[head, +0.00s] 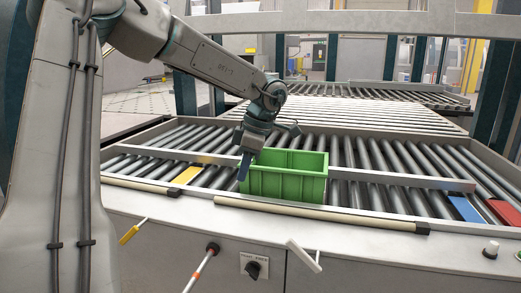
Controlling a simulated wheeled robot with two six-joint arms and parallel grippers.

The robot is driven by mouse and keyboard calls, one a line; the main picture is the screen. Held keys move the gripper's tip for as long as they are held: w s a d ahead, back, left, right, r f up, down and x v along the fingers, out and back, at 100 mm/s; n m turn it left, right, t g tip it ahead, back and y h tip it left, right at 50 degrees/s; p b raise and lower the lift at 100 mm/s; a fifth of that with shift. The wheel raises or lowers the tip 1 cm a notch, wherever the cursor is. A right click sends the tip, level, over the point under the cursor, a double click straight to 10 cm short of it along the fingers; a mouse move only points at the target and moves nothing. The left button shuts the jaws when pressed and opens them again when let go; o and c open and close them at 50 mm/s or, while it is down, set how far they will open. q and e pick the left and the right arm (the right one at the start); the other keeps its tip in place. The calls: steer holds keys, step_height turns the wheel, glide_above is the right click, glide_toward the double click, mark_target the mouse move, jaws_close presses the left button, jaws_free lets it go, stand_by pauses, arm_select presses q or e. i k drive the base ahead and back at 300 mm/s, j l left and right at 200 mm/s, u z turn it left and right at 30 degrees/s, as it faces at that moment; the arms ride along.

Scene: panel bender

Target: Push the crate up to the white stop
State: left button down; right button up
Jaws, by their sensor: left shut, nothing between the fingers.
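The green crate (285,185) is open-topped and stands upright on the roller conveyor near its front edge, in the middle of the picture. My left gripper (243,170) points down with its fingers shut, at the left end of the crate. In the picture its fingers overlap the crate's left edge; I cannot tell if they touch it. I cannot single out a white stop with certainty; pale rails run along the rollers on both sides of the crate. My right gripper is not in view.
A yellow plate (187,175) lies left of the crate. A blue plate (465,208) and a red plate (505,211) lie at the far right. The rollers between crate and blue plate are clear. A cream bar (320,214) runs along the front edge, above a dark knob (253,268).

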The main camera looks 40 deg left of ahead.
mark_target(291, 175)
steer(key=i+j, duration=0.7)
steer(key=i, duration=0.15)
